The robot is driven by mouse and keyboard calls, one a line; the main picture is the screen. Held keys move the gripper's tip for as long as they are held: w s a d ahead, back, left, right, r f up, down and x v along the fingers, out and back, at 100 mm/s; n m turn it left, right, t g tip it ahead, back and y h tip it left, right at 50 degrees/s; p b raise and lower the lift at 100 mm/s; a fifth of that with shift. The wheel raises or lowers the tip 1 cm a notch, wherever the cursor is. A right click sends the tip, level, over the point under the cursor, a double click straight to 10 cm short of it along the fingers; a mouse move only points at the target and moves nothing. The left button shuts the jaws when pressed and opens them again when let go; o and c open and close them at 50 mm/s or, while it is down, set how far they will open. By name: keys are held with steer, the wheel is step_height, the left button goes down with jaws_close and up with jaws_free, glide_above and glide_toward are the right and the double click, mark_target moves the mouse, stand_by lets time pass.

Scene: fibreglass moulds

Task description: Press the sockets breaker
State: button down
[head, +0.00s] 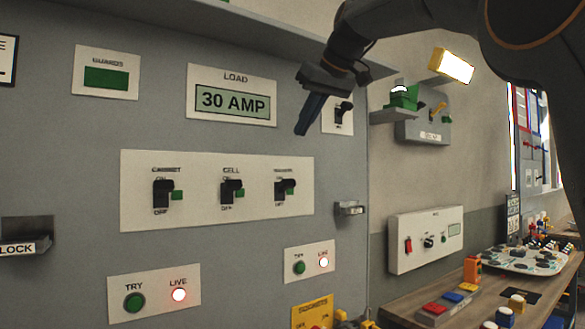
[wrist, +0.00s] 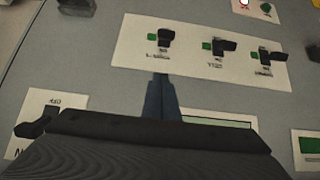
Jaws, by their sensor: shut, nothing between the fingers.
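A yellow plate (head: 312,312) lettered SOCKETS is at the bottom edge of the head view, its lower part cut off. I cannot tell whether it carries a breaker. A white breaker panel (head: 215,218) holds three black toggles: cabinet (head: 160,193), cell (head: 230,190) and a third (head: 283,189) whose label I cannot read clearly. Each has a green marker beside it. In the wrist view the panel (wrist: 188,61) appears upside down beyond the fingers. My gripper (head: 302,130) is shut and empty, up and right of the panel, apparently apart from the toggles.
A load display (head: 232,103) reads 30 AMP. A plate with another black switch (head: 343,113) is just right of my gripper. A shelf edge (head: 235,25) runs above. A small bracket (head: 350,209) juts out right of the panel. A workbench (head: 440,305) stands lower right.

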stand_by(0.3)
steer(key=p, duration=0.3)
glide_above(293, 183)
steer(key=w+a, duration=0.1)
step_height(293, 183, down, 6)
steer(key=shift+f, duration=0.1)
steer(key=f, duration=0.2)
steer(key=shift+s+d+f, duration=0.15)
steer(key=shift+s+f, duration=0.05)
steer(key=shift+f, duration=0.15)
steer(key=shift+s+d+f+p, duration=0.15)
steer(key=shift+f+p, duration=0.1)
steer(key=shift+f, duration=0.15)
steer(key=shift+s+d+f+p, duration=0.1)
steer(key=shift+s+f+p, duration=0.1)
steer(key=shift+f, duration=0.15)
steer(key=shift+d+f+b, duration=0.1)
steer(key=shift+f+b, duration=0.05)
steer(key=shift+b, duration=0.7)
